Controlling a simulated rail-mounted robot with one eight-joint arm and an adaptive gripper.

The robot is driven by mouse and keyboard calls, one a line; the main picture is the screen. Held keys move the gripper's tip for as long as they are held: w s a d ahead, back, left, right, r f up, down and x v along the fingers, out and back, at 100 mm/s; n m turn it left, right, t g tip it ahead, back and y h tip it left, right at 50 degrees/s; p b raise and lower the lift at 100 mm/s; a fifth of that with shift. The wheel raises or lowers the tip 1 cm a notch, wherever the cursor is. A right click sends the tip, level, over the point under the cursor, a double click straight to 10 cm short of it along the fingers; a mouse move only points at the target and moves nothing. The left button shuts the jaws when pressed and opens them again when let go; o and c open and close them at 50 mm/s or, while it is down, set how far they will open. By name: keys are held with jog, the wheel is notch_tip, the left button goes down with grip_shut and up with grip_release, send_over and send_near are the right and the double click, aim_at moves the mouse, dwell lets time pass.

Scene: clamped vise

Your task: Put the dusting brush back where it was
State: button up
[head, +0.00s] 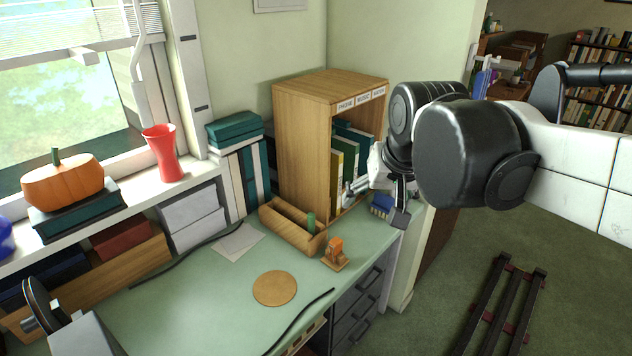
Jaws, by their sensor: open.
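My gripper (391,202) is at the right end of the green desk, in front of the wooden cubby's right side. Its jaws are open. A small blue block-like thing (381,206) shows just left of the fingers, close to the desk top. It may be the dusting brush's bristles; no handle is clear, and I cannot tell if the fingers touch it.
The wooden cubby (301,140) holds upright books and has labels on top. A small orange vise-like thing (335,252) stands right of the tray. A round cork mat (275,289) and grey paper (238,241) lie on the desk. The desk's middle left is mostly clear.

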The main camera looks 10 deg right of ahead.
jog(key=s+a+f+n+t, duration=0.1)
jog(key=s+a+f+n, duration=0.1)
jog(key=s+f, duration=0.4)
jog(key=s, duration=0.4)
jog(key=shift+a+t, duration=0.3)
